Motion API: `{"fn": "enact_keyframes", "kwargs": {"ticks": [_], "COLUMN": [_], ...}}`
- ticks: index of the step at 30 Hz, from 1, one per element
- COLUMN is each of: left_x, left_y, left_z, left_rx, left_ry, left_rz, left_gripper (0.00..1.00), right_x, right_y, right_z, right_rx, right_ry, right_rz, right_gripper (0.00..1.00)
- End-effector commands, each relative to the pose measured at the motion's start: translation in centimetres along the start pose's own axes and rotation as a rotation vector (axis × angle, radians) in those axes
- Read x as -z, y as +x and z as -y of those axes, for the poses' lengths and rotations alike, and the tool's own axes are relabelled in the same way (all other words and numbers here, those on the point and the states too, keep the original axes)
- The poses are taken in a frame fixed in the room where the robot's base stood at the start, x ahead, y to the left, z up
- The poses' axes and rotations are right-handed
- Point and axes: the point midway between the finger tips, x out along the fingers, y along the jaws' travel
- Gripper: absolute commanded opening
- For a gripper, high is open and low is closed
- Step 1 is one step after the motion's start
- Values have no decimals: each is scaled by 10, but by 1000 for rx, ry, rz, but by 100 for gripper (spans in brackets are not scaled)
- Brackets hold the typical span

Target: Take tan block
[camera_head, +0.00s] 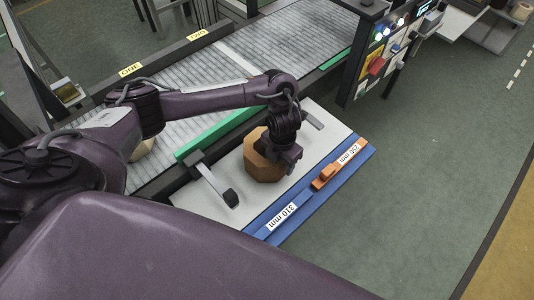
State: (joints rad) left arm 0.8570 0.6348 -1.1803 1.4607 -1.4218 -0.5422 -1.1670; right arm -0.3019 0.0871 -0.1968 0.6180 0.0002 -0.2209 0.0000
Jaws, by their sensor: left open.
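The tan block (259,163) is a brownish, many-sided piece standing on the white board (222,216) beside the conveyor. My left gripper (286,163) is over the right side of the block, pointing down, and open. Its wrist hides part of the block's top and right side, and I cannot tell whether the fingers touch it. My right gripper does not show.
A conveyor (187,72) with signs ONE and TWO runs behind the board. A grey bar with a dark end (230,197) stands left of the block. A blue strip (298,208) with an orange slider (325,177) edges the front. A button panel (387,62) rises at upper right.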

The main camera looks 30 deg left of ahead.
Motion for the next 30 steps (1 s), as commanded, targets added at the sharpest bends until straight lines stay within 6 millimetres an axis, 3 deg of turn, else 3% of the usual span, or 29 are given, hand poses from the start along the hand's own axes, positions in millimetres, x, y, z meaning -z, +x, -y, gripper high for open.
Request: {"fn": "enact_keyframes", "kwargs": {"ticks": [9,22,30], "left_x": [-1,-1,-1], "left_y": [5,5,5], "left_z": [0,0,0], "left_rx": [0,0,0], "left_ry": [0,0,0], "left_rz": [2,2,2], "left_gripper": [57,1,0], "right_x": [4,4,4], "right_y": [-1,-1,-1], "right_z": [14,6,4], "right_rx": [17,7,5], "right_ry": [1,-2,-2], "right_rz": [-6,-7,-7], "right_gripper": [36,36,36]}}
